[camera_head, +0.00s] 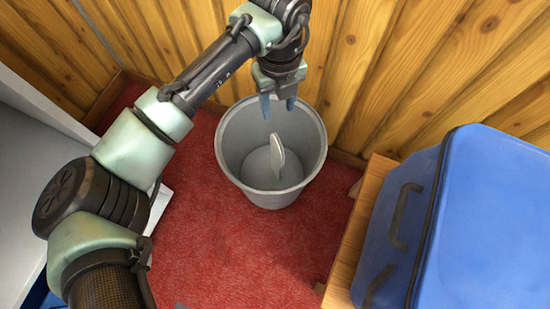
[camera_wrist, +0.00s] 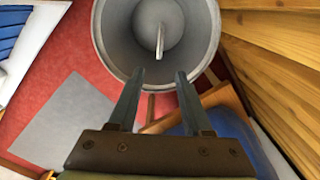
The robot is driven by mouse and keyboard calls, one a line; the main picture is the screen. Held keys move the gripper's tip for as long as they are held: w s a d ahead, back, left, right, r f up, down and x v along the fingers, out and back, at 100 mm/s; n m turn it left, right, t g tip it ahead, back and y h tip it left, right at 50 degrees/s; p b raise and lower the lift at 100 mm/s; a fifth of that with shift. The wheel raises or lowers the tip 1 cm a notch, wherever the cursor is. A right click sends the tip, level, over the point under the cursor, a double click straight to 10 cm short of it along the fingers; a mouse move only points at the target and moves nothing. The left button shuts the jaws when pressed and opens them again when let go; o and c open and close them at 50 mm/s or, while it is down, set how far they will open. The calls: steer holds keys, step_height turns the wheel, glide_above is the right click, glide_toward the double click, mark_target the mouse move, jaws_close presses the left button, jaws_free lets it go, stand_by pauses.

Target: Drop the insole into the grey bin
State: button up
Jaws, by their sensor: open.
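The grey bin (camera_head: 268,200) stands on the red floor against the wooden wall; it also shows at the top of the wrist view (camera_wrist: 112,45). The insole (camera_head: 277,156), a thin pale piece seen nearly edge-on, is upright inside the bin, apart from my gripper. It also shows in the wrist view (camera_wrist: 160,40). Whether it rests on the bottom or is in mid-air I cannot tell. My gripper (camera_head: 278,105) is open and empty, pointing down over the back of the bin's mouth. Its two fingers show apart in the wrist view (camera_wrist: 159,76).
A blue case (camera_head: 480,210) with a dark handle sits on a wooden bench (camera_head: 345,250) to the right. A white surface (camera_head: 35,170) is at the left. Wooden plank walls (camera_head: 400,70) rise close behind the bin. Red floor (camera_head: 240,260) in front is clear.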

step_height(320, 180, up, 12)
steer(key=p, duration=0.5)
steer(key=shift+r, duration=0.15)
